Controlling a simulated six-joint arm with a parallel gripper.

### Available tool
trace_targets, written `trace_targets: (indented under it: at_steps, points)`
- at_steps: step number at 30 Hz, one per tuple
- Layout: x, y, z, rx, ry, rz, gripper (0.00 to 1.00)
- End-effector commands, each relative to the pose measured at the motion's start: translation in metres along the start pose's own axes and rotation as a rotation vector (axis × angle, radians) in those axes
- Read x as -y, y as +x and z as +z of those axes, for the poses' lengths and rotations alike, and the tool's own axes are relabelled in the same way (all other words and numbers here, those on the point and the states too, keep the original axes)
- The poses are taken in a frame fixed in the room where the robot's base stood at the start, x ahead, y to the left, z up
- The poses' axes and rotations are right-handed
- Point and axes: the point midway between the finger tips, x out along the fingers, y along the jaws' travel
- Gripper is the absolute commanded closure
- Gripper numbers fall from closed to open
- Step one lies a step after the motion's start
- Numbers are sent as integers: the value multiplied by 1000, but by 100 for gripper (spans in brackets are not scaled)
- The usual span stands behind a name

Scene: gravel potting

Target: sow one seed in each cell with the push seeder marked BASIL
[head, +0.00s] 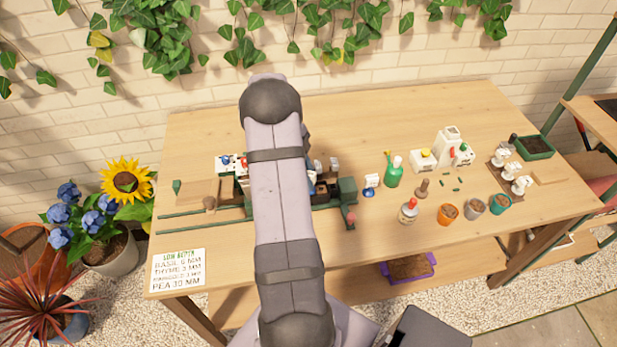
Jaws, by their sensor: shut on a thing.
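My arm covers the middle of the bench, and my gripper is hidden behind it. I cannot make out its jaws or what they hold. Left of the arm, a white item with blue and red parts (227,163) stands at a dark green rig (347,191), which shows on both sides of the arm. A small white and blue device (371,184) stands right of the rig. No BASIL marking on a device is readable, so I cannot tell which one is the seeder. The seed cells cannot be made out.
A depth card (178,270) listing BASIL 6 MM lies at the front left. A green spray bottle (393,171), a red-topped bottle (408,211), an orange pot (447,214) and a green soil tray (533,147) stand to the right. Bare wood shows at the back.

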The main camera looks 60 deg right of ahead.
Motion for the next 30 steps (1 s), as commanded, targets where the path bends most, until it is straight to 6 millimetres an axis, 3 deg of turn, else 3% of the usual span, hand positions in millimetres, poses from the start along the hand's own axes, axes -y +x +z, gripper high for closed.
trace_targets:
  at_steps: [14, 30]
  points:
    - [-1, 1, 0, -1, -1, 4, 99]
    - [0, -27, -11, 0, 0, 1, 99]
